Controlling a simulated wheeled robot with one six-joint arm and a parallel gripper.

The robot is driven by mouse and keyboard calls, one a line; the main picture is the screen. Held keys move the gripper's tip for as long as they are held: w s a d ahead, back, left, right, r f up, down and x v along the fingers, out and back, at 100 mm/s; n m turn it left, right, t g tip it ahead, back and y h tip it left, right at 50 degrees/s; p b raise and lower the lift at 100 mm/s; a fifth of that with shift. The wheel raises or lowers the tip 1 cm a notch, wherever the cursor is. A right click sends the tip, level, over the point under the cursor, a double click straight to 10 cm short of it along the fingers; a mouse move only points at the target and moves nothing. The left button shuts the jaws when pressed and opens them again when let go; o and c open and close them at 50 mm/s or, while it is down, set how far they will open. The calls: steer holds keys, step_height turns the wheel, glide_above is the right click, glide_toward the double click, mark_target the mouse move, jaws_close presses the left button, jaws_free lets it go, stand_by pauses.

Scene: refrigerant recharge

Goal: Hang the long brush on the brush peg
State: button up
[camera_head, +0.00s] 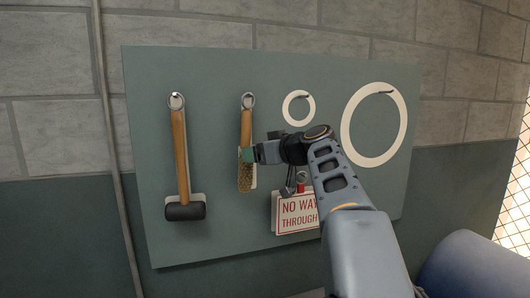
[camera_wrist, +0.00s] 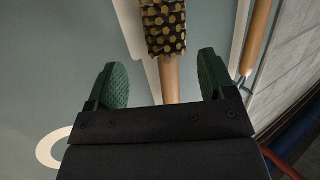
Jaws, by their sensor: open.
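The long brush (camera_head: 246,125) has a wooden handle and a speckled bristle head (camera_head: 245,178). It hangs upright by the ring at its top from the brush peg (camera_head: 247,97) on the green board. My gripper (camera_head: 249,154) is at the brush's lower half, close to where the handle meets the head. In the wrist view my gripper (camera_wrist: 163,68) is open, with one green finger on each side of the brush handle (camera_wrist: 170,80) and visible gaps between. The bristle head (camera_wrist: 164,27) shows just beyond the fingers.
A black mallet (camera_head: 185,211) hangs left of the brush. A small white ring (camera_head: 288,105) and a large white ring (camera_head: 347,130) hang to the right. A "NO WAY THROUGH" sign (camera_head: 297,214) hangs below, partly behind my arm. The board (camera_head: 220,240) is bare below the brush.

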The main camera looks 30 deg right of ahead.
steer(key=b+v, duration=0.2)
steer(key=v, duration=1.2)
steer(key=d+f+m+g+h, duration=0.2)
steer(key=d+f+m+h, duration=0.15)
steer(key=f+m, duration=0.4)
step_height(320, 180, down, 13)
steer(key=a+m+g, duration=0.2)
steer(key=m+g, duration=0.1)
steer(key=g, duration=0.1)
steer(key=s+a+f+n+g+p, duration=0.2)
steer(key=s+a+f+n, duration=0.1)
steer(key=a+f, duration=0.4)
steer(key=s+a+f+n+g+h+p, duration=0.1)
steer(key=s+a+f+n+g+p, duration=0.1)
steer(key=a+f, duration=0.6)
steer(key=s+a+n+g, duration=0.1)
steer(key=s+a+n, duration=0.1)
steer(key=s+a, duration=0.1)
steer(key=shift+a+f, duration=0.25)
steer(key=shift+a, duration=0.4)
steer(key=shift+s+h, duration=0.1)
steer(key=shift+h, duration=0.15)
steer(key=shift+c, duration=0.4)
